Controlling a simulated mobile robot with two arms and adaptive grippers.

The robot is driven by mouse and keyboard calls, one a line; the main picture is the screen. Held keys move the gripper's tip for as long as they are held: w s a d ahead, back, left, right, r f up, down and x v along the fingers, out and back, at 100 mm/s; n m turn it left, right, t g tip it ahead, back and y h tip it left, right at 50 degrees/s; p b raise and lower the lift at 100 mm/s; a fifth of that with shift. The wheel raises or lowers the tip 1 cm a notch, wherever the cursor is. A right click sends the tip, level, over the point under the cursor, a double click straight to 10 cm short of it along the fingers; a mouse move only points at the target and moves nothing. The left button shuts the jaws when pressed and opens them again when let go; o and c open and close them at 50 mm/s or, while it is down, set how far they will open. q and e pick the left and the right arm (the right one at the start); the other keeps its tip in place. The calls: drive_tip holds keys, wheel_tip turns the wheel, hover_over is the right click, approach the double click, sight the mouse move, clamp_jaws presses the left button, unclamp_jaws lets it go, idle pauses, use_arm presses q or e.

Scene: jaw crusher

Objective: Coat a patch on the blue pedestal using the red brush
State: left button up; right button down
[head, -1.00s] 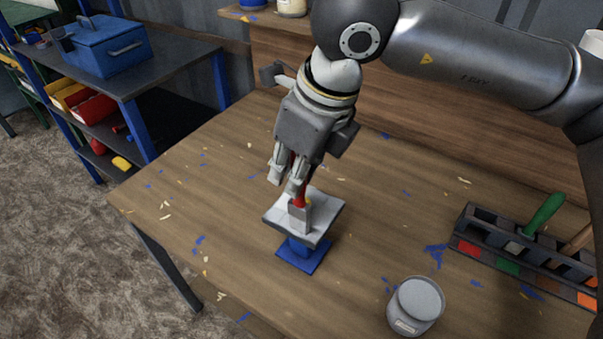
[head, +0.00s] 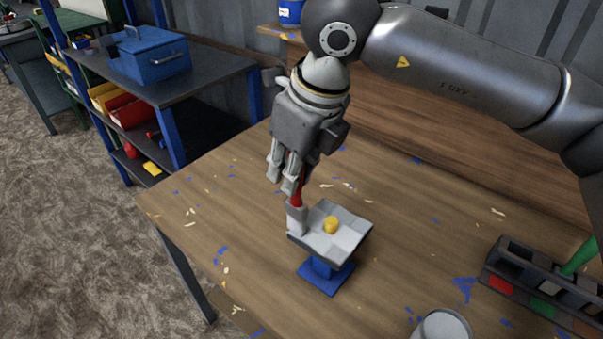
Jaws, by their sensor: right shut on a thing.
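The blue pedestal (head: 325,278) stands on the wooden table and carries a pale tiled square top (head: 346,240). A yellow blob (head: 331,225) sits near the middle of that top. My right gripper (head: 284,182) is shut on the red brush (head: 297,193), which points downward. The brush's pale grey head (head: 296,217) is at the left edge of the top; I cannot tell whether it touches. My left gripper is not in view.
A brush rack (head: 540,290) with coloured labels and a green handle (head: 579,258) stands at the right. A grey can (head: 442,326) is cut off at the bottom edge. Blue and pale flakes litter the table. A shelf with a blue toolbox (head: 148,55) stands at the back left.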

drive_tip(key=shift+w+a, duration=0.15)
drive_tip(key=shift+a, duration=0.05)
wheel_tip(320, 180, up, 5)
drive_tip(key=p, duration=0.2)
drive_tip(key=shift+p, duration=0.3)
idle(1.6)
